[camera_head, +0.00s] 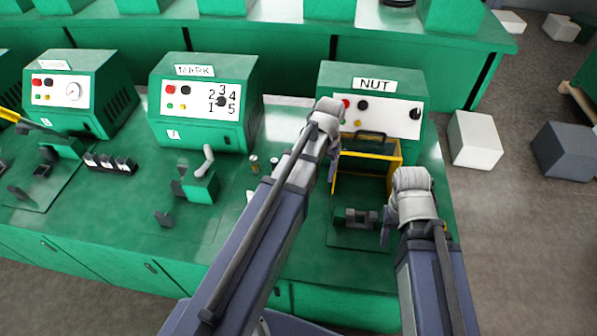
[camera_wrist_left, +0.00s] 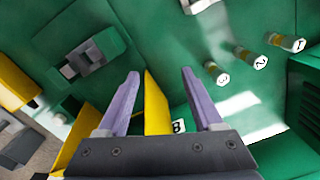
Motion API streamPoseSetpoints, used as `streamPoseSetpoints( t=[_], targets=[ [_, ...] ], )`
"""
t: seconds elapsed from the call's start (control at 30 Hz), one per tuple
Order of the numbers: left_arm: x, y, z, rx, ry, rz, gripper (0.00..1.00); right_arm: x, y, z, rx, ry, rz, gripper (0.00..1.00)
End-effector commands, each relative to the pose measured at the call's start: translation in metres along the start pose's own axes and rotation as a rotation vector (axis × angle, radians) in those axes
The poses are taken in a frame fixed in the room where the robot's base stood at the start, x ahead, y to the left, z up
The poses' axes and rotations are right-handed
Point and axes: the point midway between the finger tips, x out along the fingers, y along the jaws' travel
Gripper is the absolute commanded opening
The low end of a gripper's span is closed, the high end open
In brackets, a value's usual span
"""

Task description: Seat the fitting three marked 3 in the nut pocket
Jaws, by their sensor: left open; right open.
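The fitting marked 3 (camera_wrist_left: 216,73) stands on the green bench in the left wrist view, at the near end of a row with fittings 2 (camera_wrist_left: 249,55) and 1 (camera_wrist_left: 286,42). My left gripper (camera_wrist_left: 161,75) is open and empty, with the fitting three to the right of its fingers. In the head view it (camera_head: 334,163) hangs by the yellow guard of the NUT machine (camera_head: 371,95). The grey nut pocket block (camera_head: 356,217) sits in front of that machine and also shows in the left wrist view (camera_wrist_left: 85,57). My right gripper (camera_head: 386,233) is open beside it.
The yellow guard (camera_head: 397,160) stands around the pocket's rear; an edge of it shows between my left fingers. The MARK machine (camera_head: 204,102) and a green lever press (camera_head: 200,184) stand to the left.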

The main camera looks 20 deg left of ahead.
Motion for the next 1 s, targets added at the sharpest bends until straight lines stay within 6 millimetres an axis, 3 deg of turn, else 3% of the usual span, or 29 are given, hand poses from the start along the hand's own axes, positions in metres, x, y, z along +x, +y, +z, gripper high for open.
streamPoseSetpoints(
  t=[0.03, 0.3, 0.43, 0.67, 1.0],
  targets=[
    [0.011, -0.014, -0.01, -0.016, 0.002, 0.004, 0.68, 0.011, -0.001, -0.001, 0.0, 0.0, 0.0, 0.5],
    [0.039, -0.081, -0.035, -0.082, 0.016, 0.024, 0.68, 0.037, -0.004, -0.002, 0.0, 0.0, 0.0, 0.5],
    [0.046, -0.105, -0.04, -0.103, 0.021, 0.029, 0.68, 0.044, -0.004, -0.003, 0.0, 0.0, 0.0, 0.5],
    [0.048, -0.111, -0.04, -0.107, 0.024, 0.031, 0.68, 0.045, -0.004, -0.003, 0.0, 0.0, 0.0, 0.5],
    [0.074, -0.111, -0.041, -0.107, 0.024, 0.031, 0.68, 0.071, -0.007, -0.004, 0.0, 0.0, 0.0, 0.5]
  ],
)
